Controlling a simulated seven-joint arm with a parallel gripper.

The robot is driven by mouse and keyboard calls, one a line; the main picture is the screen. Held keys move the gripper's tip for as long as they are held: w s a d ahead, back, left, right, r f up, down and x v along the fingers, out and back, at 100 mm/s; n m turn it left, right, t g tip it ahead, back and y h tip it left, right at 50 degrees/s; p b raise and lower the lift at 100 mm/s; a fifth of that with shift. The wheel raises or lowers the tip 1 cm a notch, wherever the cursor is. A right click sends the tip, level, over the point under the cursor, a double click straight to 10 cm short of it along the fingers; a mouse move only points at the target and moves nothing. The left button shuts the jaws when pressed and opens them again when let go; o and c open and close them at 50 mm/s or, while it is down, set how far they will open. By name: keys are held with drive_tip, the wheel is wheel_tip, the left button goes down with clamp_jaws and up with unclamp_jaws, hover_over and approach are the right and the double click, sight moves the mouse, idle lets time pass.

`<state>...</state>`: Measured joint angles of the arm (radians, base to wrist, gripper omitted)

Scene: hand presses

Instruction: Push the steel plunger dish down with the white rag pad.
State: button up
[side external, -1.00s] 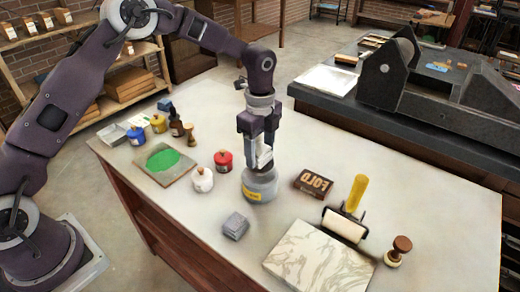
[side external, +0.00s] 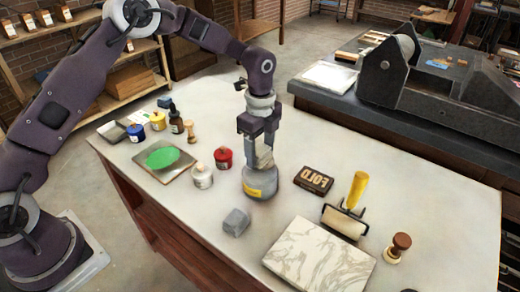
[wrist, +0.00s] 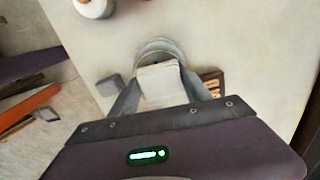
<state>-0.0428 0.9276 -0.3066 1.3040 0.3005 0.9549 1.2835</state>
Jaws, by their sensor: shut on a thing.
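The steel plunger dish is the grey can (side external: 261,183) with a yellow label, upright on the table; it also shows in the wrist view (wrist: 158,47). My gripper (side external: 262,152) points down directly over it, shut on the white rag pad (side external: 264,156). In the wrist view the pad (wrist: 162,82) sits between the two fingers and covers most of the dish top. The pad's lower end is at the dish top; I cannot tell whether it presses it down.
A grey block (side external: 236,222) lies in front of the dish. A white jar (side external: 202,175) and red jar (side external: 223,158) stand to its left. A dark type block (side external: 313,180), a yellow-handled roller (side external: 346,212) and a marbled slab (side external: 318,257) are to the right.

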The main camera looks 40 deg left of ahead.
drive_tip(key=shift+f, duration=0.4)
idle(1.1)
drive_tip(key=shift+r, duration=3.6)
